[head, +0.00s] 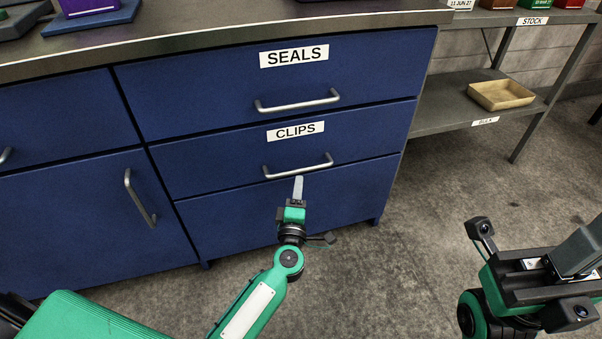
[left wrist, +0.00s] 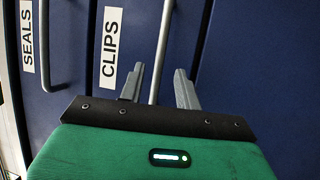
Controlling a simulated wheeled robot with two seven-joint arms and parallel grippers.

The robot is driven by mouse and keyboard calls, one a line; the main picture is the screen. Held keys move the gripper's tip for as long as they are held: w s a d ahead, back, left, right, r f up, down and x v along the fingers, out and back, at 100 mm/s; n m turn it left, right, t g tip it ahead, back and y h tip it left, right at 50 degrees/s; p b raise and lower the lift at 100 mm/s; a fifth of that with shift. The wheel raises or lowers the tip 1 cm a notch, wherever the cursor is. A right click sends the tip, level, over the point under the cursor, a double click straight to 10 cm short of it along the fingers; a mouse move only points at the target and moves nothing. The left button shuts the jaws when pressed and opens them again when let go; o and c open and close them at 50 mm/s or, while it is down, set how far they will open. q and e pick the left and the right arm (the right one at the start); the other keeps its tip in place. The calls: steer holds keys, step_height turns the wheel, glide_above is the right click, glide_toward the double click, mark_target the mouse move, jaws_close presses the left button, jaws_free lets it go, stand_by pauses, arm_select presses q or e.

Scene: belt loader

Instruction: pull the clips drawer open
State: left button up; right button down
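The blue clips drawer (head: 225,160), labelled CLIPS, looks shut, with its front in line with the seals drawer above. Its silver bar handle (head: 298,167) runs across the front. My left gripper (head: 298,183) is just below the middle of this handle, pointing at it. In the left wrist view the fingers of my left gripper (left wrist: 158,88) are apart, and the handle (left wrist: 163,50) shows in the gap between them. I cannot tell whether either finger touches it. My right gripper (head: 578,252) is at the lower right, away from the drawers, its fingers partly cut off.
The seals drawer (head: 200,95) with its own handle (head: 298,104) is directly above. A cupboard door (head: 85,215) with an upright handle is to the left. A shelf rack (head: 450,105) with a shallow tray (head: 500,95) stands right. The floor before the cabinet is clear.

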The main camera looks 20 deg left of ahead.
mark_target(301, 169)
arm_select(q)
steer(key=shift+b+x, duration=0.55)
steer(key=shift+x, duration=2.6)
jaws_close()
